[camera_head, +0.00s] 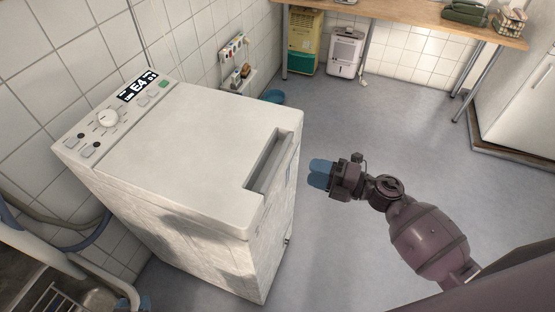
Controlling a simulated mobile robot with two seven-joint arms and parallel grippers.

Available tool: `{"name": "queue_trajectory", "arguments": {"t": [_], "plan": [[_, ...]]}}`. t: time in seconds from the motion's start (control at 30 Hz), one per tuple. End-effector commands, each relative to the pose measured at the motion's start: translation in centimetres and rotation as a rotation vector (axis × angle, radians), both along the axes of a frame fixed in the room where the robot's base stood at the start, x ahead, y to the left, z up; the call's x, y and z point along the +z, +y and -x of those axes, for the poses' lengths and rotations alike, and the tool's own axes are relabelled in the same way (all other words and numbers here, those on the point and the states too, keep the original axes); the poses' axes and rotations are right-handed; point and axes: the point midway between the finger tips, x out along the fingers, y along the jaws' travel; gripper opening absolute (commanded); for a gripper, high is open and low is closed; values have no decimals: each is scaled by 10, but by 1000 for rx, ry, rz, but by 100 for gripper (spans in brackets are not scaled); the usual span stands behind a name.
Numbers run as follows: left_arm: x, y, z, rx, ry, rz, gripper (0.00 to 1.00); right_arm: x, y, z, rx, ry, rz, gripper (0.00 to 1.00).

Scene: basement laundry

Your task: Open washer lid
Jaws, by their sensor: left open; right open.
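The white top-loading washer (268,258) stands against the tiled wall at the left. Its lid (190,150) lies flat and shut on top. A rectangular grip recess (271,163) is cut into the lid's right edge. My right gripper (319,173), with blue fingertips, is to the right of the washer, a short way from the recess and apart from it. It is open and empty. My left gripper cannot be made out in this view.
The control panel (115,112) with dial and display is at the washer's back left. A sink (75,297) and hoses are at the lower left. A wooden bench (440,22) stands at the back, with a white dehumidifier (345,52) below. The grey floor at centre right is clear.

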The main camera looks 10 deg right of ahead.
Motion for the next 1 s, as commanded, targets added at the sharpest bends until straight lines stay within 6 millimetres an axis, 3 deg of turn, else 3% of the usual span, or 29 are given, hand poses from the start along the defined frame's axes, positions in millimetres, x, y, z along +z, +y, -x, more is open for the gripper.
{"name": "queue_trajectory", "arguments": {"t": [0.6,1.0], "plan": [[8,0,-3,-1,-11,0,43,0,75,-50,-3,1,-4,45],[9,-1,-5,-2,-16,1,43,0,86,-58,-3,2,-4,45]]}}
